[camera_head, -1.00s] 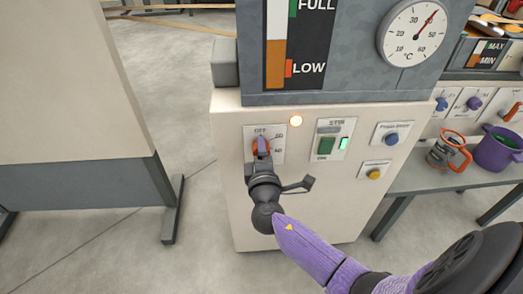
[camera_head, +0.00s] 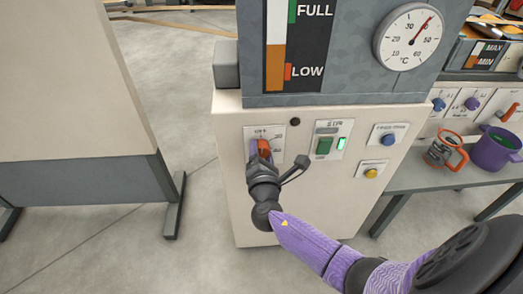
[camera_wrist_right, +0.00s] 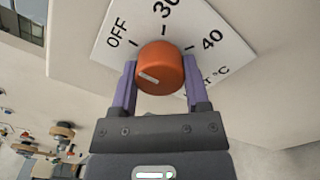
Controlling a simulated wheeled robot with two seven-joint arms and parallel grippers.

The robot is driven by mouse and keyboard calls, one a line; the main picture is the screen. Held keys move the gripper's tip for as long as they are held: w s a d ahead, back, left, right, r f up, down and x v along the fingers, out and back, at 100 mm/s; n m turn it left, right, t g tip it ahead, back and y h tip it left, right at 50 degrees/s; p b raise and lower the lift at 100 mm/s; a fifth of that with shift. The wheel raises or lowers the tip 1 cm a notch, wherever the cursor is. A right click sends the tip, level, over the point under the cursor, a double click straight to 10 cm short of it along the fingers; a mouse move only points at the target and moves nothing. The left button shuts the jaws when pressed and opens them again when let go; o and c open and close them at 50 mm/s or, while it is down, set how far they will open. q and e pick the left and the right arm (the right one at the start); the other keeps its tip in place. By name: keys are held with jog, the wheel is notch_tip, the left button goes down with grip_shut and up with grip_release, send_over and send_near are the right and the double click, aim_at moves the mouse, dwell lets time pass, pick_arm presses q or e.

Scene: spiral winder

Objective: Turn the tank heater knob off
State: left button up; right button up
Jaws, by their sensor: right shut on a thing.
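The tank heater knob (camera_head: 264,146) is orange and sits on a white dial plate on the front of the beige machine. It also shows in the right wrist view (camera_wrist_right: 166,66), with marks OFF, 30 and 40 around it. The small round lamp (camera_head: 295,122) above the plate is dark. My left gripper is not in view.
Blue (camera_head: 388,140) and yellow (camera_head: 371,173) buttons are further right. A thermometer (camera_head: 407,36) is above. A side table carries an orange-framed jug (camera_head: 446,151) and a purple pot (camera_head: 497,149).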

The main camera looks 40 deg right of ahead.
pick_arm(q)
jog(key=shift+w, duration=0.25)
pick_arm(e)
jog(key=shift+f+n, duration=0.1)
jog(key=shift+n, duration=0.2)
grip_shut()
grip_release()
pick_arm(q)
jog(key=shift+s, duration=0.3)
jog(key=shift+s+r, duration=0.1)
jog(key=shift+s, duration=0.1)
pick_arm(e)
jog(key=o, duration=1.3)
pick_arm(q)
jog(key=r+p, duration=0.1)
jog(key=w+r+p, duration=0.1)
jog(key=p, duration=0.1)
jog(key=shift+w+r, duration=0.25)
pick_arm(e)
jog(key=v, duration=1)
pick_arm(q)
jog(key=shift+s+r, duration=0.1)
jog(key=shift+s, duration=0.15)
